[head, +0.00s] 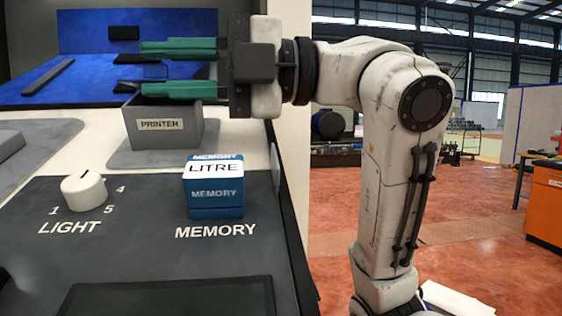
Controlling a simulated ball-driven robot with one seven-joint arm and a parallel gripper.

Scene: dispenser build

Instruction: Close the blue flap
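Blue panels stand at the back left. One is an upright blue panel (85,32) with a small black piece (123,33) on it. In front of it lies a flat, sloping blue surface (85,78) with a long black bar (47,78) at its left. I cannot tell for sure which is the flap. My gripper (145,68) reaches in from the right, in front of the blue surface and above the grey printer box. Its green fingers are apart. A small blue piece (155,72) shows between them; I cannot see contact. The fingers hide part of the blue surface.
The grey box (165,133) marked PRINTER stands below my gripper. Nearer are a blue MEMORY block (214,190) with a LITRE label and a white LIGHT knob (84,192) on a dark panel. A grey piece (12,142) is at the left edge.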

